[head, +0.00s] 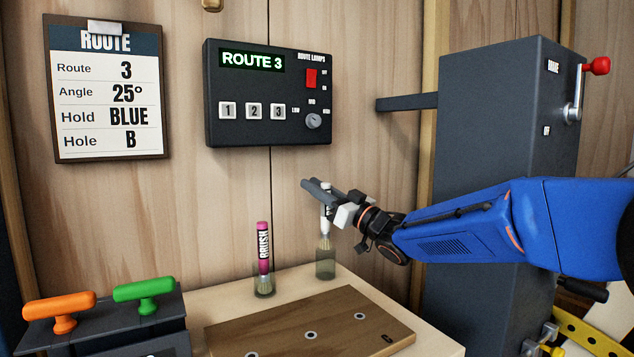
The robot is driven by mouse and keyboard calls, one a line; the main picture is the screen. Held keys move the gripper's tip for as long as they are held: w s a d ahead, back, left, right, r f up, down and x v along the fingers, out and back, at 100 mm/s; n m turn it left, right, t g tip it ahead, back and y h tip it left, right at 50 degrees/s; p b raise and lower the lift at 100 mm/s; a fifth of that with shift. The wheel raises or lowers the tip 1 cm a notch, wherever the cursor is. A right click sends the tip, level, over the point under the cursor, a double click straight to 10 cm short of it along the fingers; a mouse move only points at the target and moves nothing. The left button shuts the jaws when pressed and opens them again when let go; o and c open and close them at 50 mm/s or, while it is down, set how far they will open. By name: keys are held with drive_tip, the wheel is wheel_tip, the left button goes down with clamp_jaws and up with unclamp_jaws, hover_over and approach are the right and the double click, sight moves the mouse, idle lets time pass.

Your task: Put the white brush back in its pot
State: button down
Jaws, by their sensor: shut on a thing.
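The white brush (326,226) stands upright in the grip of my gripper (322,193), which is shut on its upper part. The brush's lower end is at the mouth of a clear pot (325,264) on the wooden table. I cannot tell whether its tip is inside the pot or just above it. The gripper's fingers hide part of the brush's handle. A pink brush (263,250), marked BRUSH, stands upright in a second clear pot (264,287) to the left.
A brown board with holes (310,322) lies in front of the pots. A dark holder (110,328) with orange (62,308) and green (146,292) handled pieces stands at left. A grey box (490,150) with a red-knobbed crank (596,66) stands at right. A control panel (268,95) hangs behind.

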wheel_tip(320, 180, down, 7)
idle(0.8)
drive_tip(key=c, duration=1.5)
unclamp_jaws()
